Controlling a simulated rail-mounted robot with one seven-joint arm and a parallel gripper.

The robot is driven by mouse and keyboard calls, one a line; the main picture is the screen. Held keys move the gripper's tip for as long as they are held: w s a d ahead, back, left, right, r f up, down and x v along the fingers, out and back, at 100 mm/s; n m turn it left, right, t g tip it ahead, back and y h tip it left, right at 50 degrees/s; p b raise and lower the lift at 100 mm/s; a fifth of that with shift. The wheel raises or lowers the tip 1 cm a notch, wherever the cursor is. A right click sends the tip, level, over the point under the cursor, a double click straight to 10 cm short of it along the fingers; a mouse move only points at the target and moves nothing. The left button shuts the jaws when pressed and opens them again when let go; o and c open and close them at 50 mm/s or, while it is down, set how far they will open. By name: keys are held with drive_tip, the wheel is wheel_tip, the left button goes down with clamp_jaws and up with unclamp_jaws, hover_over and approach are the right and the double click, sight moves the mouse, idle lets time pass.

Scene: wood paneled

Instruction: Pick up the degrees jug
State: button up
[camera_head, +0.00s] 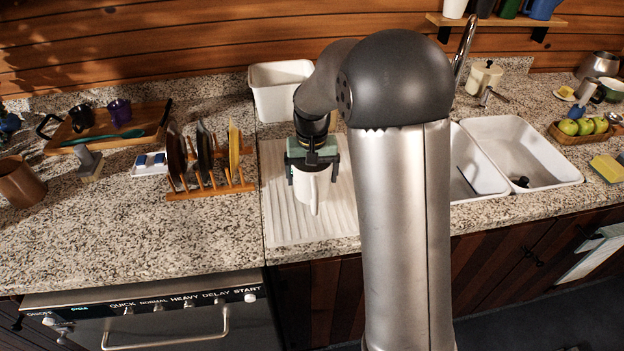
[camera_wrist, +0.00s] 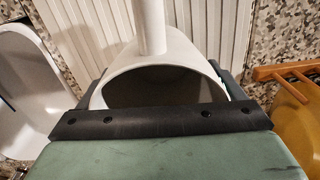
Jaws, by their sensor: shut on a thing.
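The jug (camera_head: 309,190) is white with a long handle on its front side. It is over the ribbed white draining board beside the sink. My gripper (camera_head: 313,172) is above it with its fingers on either side of the rim, shut on the jug. In the wrist view the jug (camera_wrist: 150,55) shows its open mouth and handle between the fingers of my gripper (camera_wrist: 158,95). I cannot tell whether its base touches the board. No degree marks show on it.
The draining board (camera_head: 280,222) lies left of the double sink (camera_head: 535,150). A wooden plate rack (camera_head: 210,190) with plates stands to the left. A white bin (camera_head: 277,95) stands behind. A wooden tray (camera_head: 100,140) with mugs is at the far left.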

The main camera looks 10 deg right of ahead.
sight(320, 166)
drive_tip(key=s+r, duration=0.1)
drive_tip(key=r, duration=0.1)
drive_tip(key=s+r+b, duration=0.1)
drive_tip(key=s+r, duration=0.1)
drive_tip(key=r, duration=0.1)
drive_tip(key=s+r+b, duration=0.1)
drive_tip(key=s+r, duration=0.1)
drive_tip(key=shift+s+d+r, duration=0.15)
drive_tip(key=shift+d+r, duration=0.05)
drive_tip(key=shift+d, duration=0.1)
drive_tip(key=s+r+b, duration=0.1)
drive_tip(key=s+r, duration=0.2)
drive_tip(key=s, duration=0.5)
drive_tip(key=shift+s+d+r+b, duration=0.35)
drive_tip(key=shift+d+r, duration=0.05)
drive_tip(key=shift+d, duration=0.05)
drive_tip(key=shift+o, duration=0.5)
drive_tip(key=shift+c, duration=0.5)
